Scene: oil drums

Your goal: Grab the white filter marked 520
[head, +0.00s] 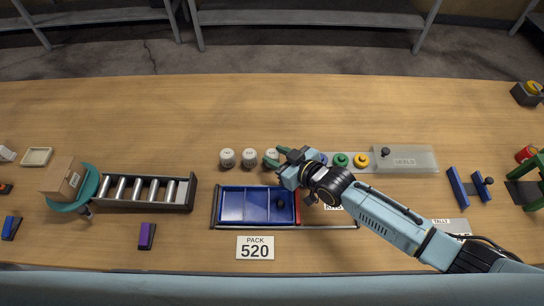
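Three white filters stand in a row behind the blue tray: a left one (227,158), a middle one (249,158) and a right one (271,153). Their dark top marks are too small to read surely. A white card (255,247) at the front reads "PACK 520". My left gripper is not in view.
The blue divided tray (232,207) holds a dark knob at its right. Blue, green (340,159) and yellow (362,160) ring pieces stand right of my gripper, beside a clear-lidded box (410,158). A roller rack (140,191) and cardboard box (63,178) are left. The table's back is clear.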

